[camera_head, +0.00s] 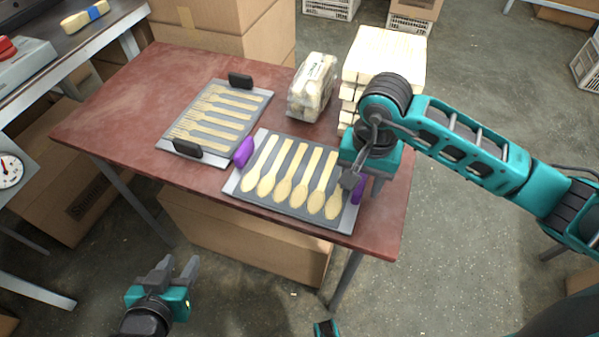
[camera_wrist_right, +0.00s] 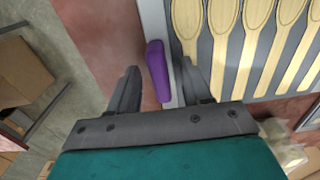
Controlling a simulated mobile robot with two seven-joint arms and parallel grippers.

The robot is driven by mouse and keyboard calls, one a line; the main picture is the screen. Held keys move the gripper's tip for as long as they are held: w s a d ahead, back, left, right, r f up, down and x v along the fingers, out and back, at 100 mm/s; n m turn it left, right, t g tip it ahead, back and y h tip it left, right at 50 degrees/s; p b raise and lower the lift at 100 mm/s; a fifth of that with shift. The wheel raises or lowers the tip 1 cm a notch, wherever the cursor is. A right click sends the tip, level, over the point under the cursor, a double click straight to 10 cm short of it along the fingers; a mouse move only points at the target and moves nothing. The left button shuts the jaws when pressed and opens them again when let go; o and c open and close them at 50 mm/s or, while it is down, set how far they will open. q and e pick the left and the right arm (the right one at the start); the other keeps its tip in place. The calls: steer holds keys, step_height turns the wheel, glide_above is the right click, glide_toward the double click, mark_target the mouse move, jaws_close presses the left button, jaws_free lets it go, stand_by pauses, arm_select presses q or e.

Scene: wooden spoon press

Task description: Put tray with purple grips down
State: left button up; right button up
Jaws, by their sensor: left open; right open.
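The tray with purple grips (camera_head: 236,187) lies flat on the red-brown table, near its front edge, with several wooden spoons (camera_head: 285,178) in a row on it. Its left purple grip (camera_head: 244,152) is free. My right gripper (camera_head: 357,183) is at the tray's right end, open, with the right purple grip between its fingers. In the right wrist view that purple grip (camera_wrist_right: 158,71) shows between the two spread fingers (camera_wrist_right: 160,85). My left gripper (camera_head: 178,268) is open and empty, in front of the table and apart from the tray.
A second tray with black grips (camera_head: 166,143) holding wooden forks lies to the left, close to the spoon tray. A wrapped bag (camera_head: 313,88) and a stack of pale wooden blocks (camera_head: 388,52) stand behind. The table's left part (camera_head: 105,122) is clear.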

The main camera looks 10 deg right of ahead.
steer(key=shift+f, duration=0.15)
jaws_close()
stand_by(0.4)
